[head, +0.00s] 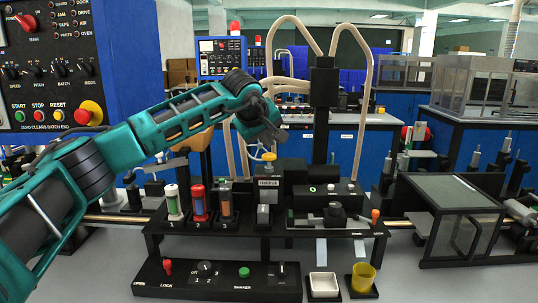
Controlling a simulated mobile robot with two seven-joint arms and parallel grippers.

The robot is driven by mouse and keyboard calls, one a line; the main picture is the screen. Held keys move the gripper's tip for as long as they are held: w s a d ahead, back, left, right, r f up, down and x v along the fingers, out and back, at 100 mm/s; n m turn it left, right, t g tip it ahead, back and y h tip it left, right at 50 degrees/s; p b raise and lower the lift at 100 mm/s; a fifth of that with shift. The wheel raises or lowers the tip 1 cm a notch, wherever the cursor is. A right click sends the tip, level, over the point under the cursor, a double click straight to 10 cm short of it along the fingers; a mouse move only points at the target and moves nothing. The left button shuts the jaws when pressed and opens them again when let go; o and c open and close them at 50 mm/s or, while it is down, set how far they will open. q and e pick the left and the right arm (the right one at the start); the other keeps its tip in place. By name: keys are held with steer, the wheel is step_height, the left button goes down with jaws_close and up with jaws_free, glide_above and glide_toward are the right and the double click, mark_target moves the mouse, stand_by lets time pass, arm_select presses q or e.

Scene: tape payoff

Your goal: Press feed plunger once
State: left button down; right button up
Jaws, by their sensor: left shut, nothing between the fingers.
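My left arm reaches in from the left, and its gripper (270,137) points down over the middle of the black bench station. The gripper is shut and empty. A yellow-capped knob (269,157) stands upright just below the fingertips, on top of a grey labelled block (268,187). It looks like a plunger, but no label reading feed is legible. I cannot tell whether the fingertips touch the cap. My right gripper is not in view.
Three coloured cylinders (199,203) stand left of the block. A black machine column (323,95) with pale hoses rises behind at right. A white dish (323,284) and a yellow cup (363,277) sit in front. A glazed box (458,220) stands at right.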

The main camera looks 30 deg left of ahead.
mark_target(268, 154)
arm_select(q)
steer(key=shift+f, duration=0.2)
steer(key=shift+f, duration=0.25)
steer(key=shift+f+b, duration=0.7)
steer(key=shift+f, duration=0.7)
stand_by(1.0)
stand_by(0.3)
steer(key=shift+r+p, duration=1.55)
steer(key=shift+r, duration=0.25)
